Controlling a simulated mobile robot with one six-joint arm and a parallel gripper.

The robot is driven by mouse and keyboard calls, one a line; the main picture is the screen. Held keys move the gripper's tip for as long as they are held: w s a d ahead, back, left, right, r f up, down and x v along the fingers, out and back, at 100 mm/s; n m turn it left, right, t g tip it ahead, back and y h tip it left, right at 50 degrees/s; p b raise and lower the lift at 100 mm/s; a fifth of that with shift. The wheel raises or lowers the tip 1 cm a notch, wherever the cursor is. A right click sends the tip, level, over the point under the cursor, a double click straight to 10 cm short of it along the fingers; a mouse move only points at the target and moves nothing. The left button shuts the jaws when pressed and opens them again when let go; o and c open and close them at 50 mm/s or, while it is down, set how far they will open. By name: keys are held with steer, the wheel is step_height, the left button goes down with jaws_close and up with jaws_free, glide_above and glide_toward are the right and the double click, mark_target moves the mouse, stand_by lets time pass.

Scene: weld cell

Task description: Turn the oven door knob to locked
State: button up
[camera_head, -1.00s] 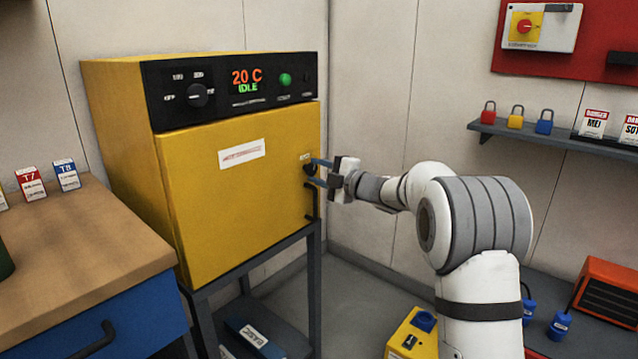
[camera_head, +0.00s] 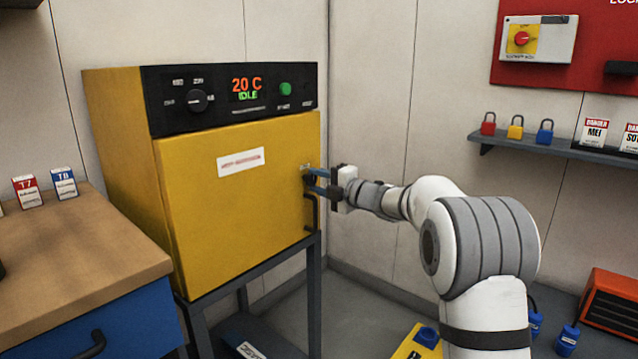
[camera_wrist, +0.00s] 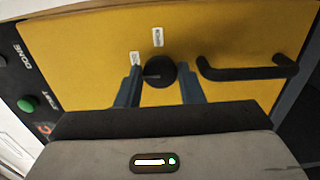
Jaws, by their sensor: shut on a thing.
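The yellow oven (camera_head: 240,215) has its door closed. The black door knob (camera_wrist: 158,71) sits near the door's right edge in the head view, beside a black handle (camera_wrist: 247,69). My gripper (camera_head: 309,178) reaches the knob from the right. In the wrist view my gripper (camera_wrist: 160,82) has its blue fingers on either side of the knob, shut on it. Two small white labels stand by the knob, one above it (camera_wrist: 158,37) and one at its upper left (camera_wrist: 135,58); their words are too blurred to read surely. The knob's pointer mark is faint.
The oven panel (camera_head: 235,95) reads 20 C and IDLE, with a green button (camera_head: 286,88). A wooden-topped bench (camera_head: 70,240) stands left of the oven. A shelf (camera_head: 560,147) with padlocks hangs on the right wall. Floor shows between oven and arm.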

steer(key=o, duration=1)
steer(key=shift+c, duration=0.2)
steer(key=p+v, duration=0.1)
steer(key=v, duration=0.6)
steer(key=shift+s+d, duration=0.25)
steer(key=shift+s, duration=0.05)
steer(key=s+d+r+m+t+h+p, duration=0.3)
steer(key=s+d+r+m+h+p, duration=0.5)
steer(key=d+r+m+h+p, duration=0.6)
steer(key=s+a+f+m+g+p, duration=0.1)
steer(key=s+m+g+p, duration=1)
steer(key=s, duration=2.2)
steer(key=f+m+p, duration=0.1)
steer(key=m+p, duration=0.1)
steer(key=m, duration=0.1)
steer(key=shift+a+f+m+p, duration=0.15)
steer(key=shift+m+p, duration=0.15)
steer(key=shift+p, duration=0.1)
